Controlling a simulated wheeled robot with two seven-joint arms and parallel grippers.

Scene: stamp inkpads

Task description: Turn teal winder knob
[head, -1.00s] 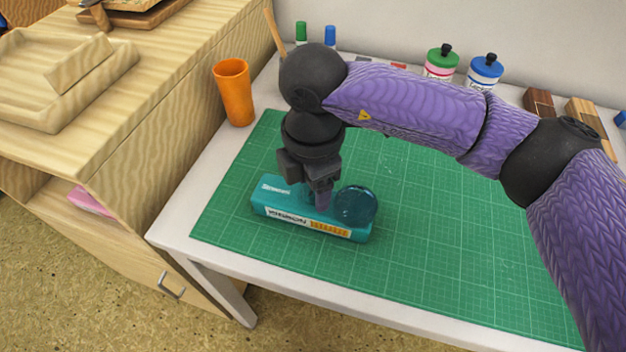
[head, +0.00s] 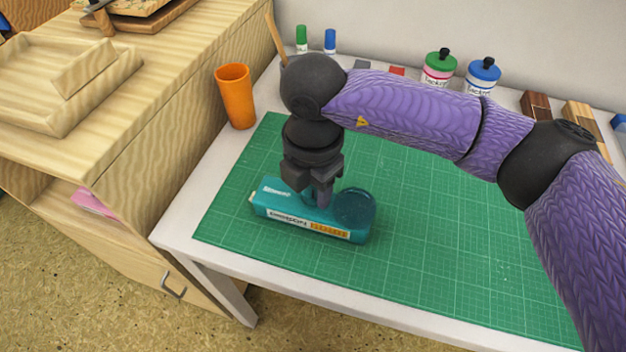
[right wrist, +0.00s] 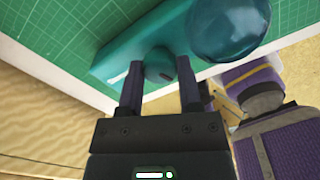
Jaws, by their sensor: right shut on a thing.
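A teal winder device (head: 335,226) with a white and yellow label lies on the green cutting mat (head: 450,270). Its round translucent dome (head: 356,207) is at its right end and also shows in the right wrist view (right wrist: 228,28). My right gripper (head: 324,200) points down onto the device's top, left of the dome. In the right wrist view its two fingers (right wrist: 160,82) are on either side of the small round teal winder knob (right wrist: 158,66), shut on it. In the head view my gripper largely hides the knob. My left gripper is not in view.
An orange cup (head: 235,97) stands at the table's back left. Green-capped (head: 439,68) and blue-capped (head: 483,76) bottles and wooden blocks line the back edge. A wooden cabinet (head: 150,130) adjoins on the left. The mat is clear in front and right of the device.

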